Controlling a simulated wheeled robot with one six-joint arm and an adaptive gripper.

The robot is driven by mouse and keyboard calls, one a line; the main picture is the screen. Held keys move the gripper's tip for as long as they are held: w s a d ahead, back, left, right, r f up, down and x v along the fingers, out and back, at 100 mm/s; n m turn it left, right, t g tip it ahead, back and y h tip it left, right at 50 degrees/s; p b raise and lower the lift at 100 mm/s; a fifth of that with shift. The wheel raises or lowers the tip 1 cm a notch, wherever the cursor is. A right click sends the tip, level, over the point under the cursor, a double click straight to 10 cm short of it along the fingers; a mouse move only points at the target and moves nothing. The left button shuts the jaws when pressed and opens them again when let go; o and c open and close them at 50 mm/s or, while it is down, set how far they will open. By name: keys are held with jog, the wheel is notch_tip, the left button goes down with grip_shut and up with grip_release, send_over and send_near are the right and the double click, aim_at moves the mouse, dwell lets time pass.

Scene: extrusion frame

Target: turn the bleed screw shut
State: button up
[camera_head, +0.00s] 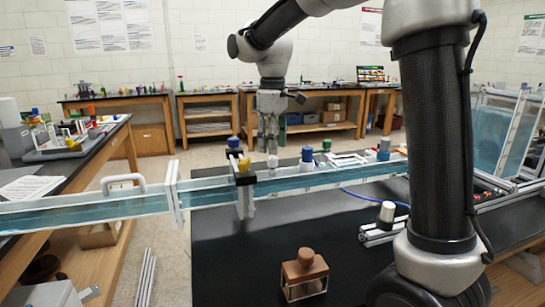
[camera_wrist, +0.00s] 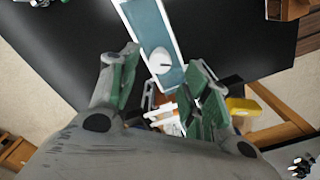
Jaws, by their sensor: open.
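A small white round knob (camera_head: 272,161), which I take for the bleed screw, sits on top of the long clear water channel (camera_head: 100,209). In the wrist view the same knob (camera_wrist: 160,59) shows as a white disc with a thin dark mark, on the channel's blue-green strip (camera_wrist: 146,22). My gripper (camera_head: 268,143) hangs pointing down just above the knob. In the wrist view my gripper (camera_wrist: 163,65) has its two fingers apart, with the knob seen between them. Nothing is held. I cannot tell whether a finger touches the knob.
A yellow part (camera_head: 244,165) on a black clamp stands on the channel left of the knob. A blue-capped fitting (camera_head: 307,154) stands close on the right.

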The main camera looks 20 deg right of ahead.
aim_at(273, 157)
jog(key=shift+f, duration=2.3)
jog(key=c, duration=1)
